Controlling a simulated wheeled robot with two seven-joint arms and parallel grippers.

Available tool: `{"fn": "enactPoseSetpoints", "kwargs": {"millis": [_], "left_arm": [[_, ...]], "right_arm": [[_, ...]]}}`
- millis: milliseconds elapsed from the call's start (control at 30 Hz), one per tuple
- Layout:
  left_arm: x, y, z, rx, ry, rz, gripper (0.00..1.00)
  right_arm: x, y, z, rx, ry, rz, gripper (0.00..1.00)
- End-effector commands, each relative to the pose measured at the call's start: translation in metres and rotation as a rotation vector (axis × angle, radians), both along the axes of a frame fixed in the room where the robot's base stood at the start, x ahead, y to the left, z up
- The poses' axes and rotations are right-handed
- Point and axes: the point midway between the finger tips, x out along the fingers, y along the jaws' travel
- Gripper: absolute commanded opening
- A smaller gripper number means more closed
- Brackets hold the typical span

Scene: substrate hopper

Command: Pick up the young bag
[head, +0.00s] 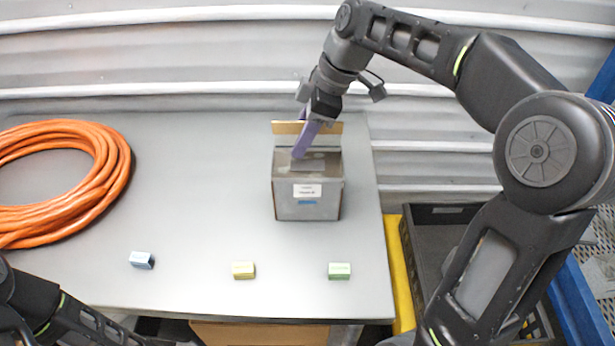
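Three small bag-like blocks lie apart in a row near the table's front edge: a blue one (142,260), a yellow one (243,270) and a green one (340,271). Their markings are too small to read, so I cannot tell which is the young bag. My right gripper (302,146), with purple fingers, points down into the mouth of the grey hopper box (289,205), well behind the blocks. Its fingers overlap in this view, and I cannot tell whether they hold anything. My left arm shows at the lower left; its gripper is out of view.
The hopper box has a white label and a tan board (287,128) at its back. A coiled orange hose (113,185) lies on the left of the grey table (200,190). A dark crate (432,214) stands right of the table. The table between hose and hopper is clear.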

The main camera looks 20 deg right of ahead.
Motion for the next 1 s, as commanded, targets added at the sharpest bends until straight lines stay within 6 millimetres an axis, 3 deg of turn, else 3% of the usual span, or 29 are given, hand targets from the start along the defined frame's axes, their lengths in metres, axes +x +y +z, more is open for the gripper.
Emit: {"fn": "enactPoseSetpoints", "kwargs": {"millis": [100, 567, 1000], "left_arm": [[0.0000, 0.0000, 0.0001, 0.000, 0.000, 0.000, 0.36], [0.0000, -0.0001, 0.0001, 0.000, 0.000, 0.000, 0.36], [0.0000, 0.0000, 0.0001, 0.000, 0.000, 0.000, 0.36]], "right_arm": [[0.0000, 0.0000, 0.0001, 0.000, 0.000, 0.000, 0.38], [0.0000, 0.0001, 0.0000, 0.000, 0.000, 0.000, 0.00], [-0.0001, 0.0001, 0.0000, 0.000, 0.000, 0.000, 0.00]]}}
